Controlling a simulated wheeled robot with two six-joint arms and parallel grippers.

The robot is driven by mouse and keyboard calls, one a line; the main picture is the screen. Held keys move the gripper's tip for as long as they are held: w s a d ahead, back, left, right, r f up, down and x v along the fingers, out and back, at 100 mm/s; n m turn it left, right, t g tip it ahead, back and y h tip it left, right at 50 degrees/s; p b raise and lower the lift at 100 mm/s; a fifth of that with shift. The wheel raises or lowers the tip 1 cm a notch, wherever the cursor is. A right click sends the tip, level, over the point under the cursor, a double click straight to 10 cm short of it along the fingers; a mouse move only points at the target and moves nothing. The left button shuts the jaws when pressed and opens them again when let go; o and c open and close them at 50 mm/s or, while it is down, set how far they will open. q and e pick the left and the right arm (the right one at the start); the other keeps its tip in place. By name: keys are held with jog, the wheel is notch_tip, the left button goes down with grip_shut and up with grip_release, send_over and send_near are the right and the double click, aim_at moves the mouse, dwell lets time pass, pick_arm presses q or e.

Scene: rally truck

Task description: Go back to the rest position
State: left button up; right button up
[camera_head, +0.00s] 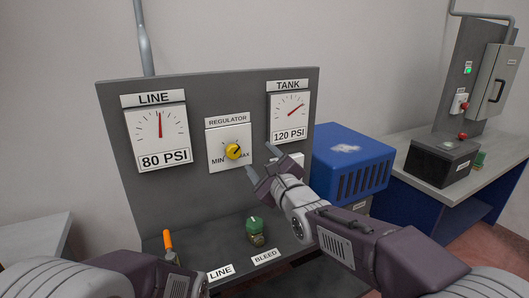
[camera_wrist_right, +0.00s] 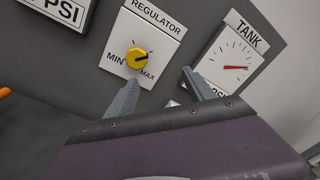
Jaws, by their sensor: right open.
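My right gripper (camera_head: 259,160) is open and empty in front of the panel (camera_head: 200,93), just right of and below the yellow regulator knob (camera_head: 234,151). In the right wrist view its two fingertips (camera_wrist_right: 160,77) are apart, with the knob (camera_wrist_right: 137,58) above the left finger and not between them. The knob's dark pointer aims up and right. My left arm (camera_head: 125,265) comes in low at the left; its gripper is out of the frame.
The LINE gauge (camera_head: 160,127) reads 80 PSI and the TANK gauge (camera_head: 290,108) 120 PSI. An orange-handled lever (camera_head: 168,240) and a green-topped bleed valve (camera_head: 255,228) stand on the ledge below. A blue box (camera_head: 350,150) is to the right, before a workbench (camera_head: 440,185).

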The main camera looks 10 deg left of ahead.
jog(key=w+d+f+m+g+h+p, duration=0.1)
jog(key=d+f+h+p, duration=0.15)
jog(key=d, duration=0.45)
jog(key=w+d+f+m+h+p, duration=0.1)
jog(key=d+f+h, duration=0.15)
jog(key=d, duration=0.55)
jog(key=s+d+f+n+g+h+p, duration=0.25)
jog(key=s+d+f+n+g, duration=0.2)
jog(key=s+d+f, duration=0.45)
pick_arm(q)
notch_tip(320, 180, up, 7)
jog(key=shift+f+b, duration=0.2)
jog(key=shift+b, duration=0.15)
pick_arm(e)
jog(key=s+d+f+n+g, duration=0.1)
jog(key=s+f+n+g, duration=0.3)
jog(key=s+f+n, duration=0.3)
jog(key=s+d+f+n+g+h, duration=0.1)
jog(key=s+f+n+g, duration=0.4)
jog(key=s+n, duration=0.6)
notch_tip(320, 180, down, 2)
jog(key=shift+s+d+f, duration=0.2)
jog(key=shift+s+d, duration=0.25)
jog(key=shift+s, duration=0.65)
pick_arm(q)
jog(key=shift+d, duration=0.1)
pick_arm(e)
jog(key=shift+n, duration=0.25)
